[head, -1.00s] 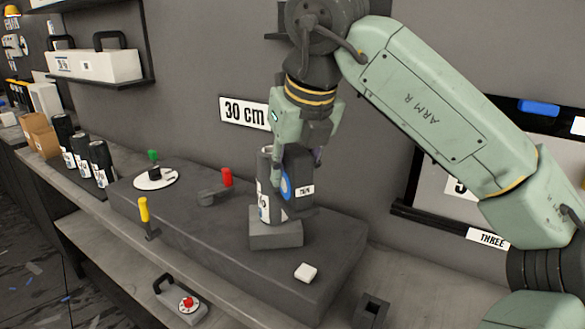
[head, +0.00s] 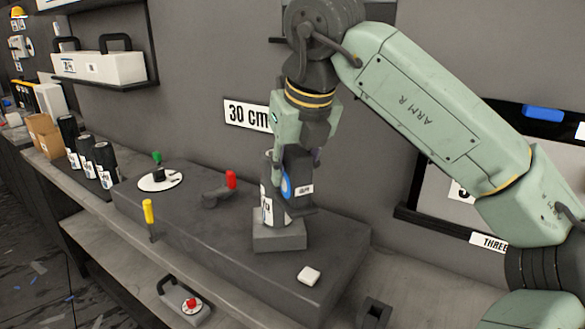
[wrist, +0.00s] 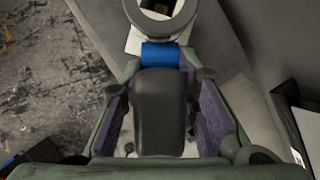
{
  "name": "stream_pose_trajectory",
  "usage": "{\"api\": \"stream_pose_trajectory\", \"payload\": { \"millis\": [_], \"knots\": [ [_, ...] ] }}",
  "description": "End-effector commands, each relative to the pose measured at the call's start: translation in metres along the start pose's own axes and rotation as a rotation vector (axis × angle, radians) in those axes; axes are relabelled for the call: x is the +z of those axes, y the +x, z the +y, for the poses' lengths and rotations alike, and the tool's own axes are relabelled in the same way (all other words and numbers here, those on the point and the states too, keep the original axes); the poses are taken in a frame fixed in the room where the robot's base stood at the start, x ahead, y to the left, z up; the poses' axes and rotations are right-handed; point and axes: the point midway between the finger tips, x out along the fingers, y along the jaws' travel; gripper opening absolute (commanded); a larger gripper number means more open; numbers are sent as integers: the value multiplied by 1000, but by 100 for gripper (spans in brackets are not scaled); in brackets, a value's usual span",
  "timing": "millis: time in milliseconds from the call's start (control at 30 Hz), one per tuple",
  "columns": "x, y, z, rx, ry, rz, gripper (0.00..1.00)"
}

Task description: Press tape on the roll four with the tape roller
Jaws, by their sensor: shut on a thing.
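My gripper (head: 303,160) is shut on the tape roller, a dark tool with a blue roll (head: 286,186) and a small white label. In the wrist view its dark grey body (wrist: 162,105) sits between my purple finger pads, with the blue roller (wrist: 163,54) at its front. A dark roll with a white label (head: 267,207) stands upright in a grey holder (head: 278,239) on the bench block. The roller is right beside the roll and partly hides it. The roll's round top (wrist: 158,22) shows ahead of the blue roller. I cannot tell whether they touch.
The dark block (head: 190,220) bears a red-handled lever (head: 231,180), a yellow handle (head: 148,212), a white dial (head: 160,179) and a white piece (head: 309,276). Several dark rolls (head: 104,165) stand at the left. A wall sign reads 30 cm (head: 246,115).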

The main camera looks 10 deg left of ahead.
Motion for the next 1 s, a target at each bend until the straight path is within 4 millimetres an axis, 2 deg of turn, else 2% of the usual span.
{"api": "stream_pose_trajectory", "payload": {
  "millis": [1000],
  "knots": [
    [15,5,0,1,0,-1,0]
  ]
}}
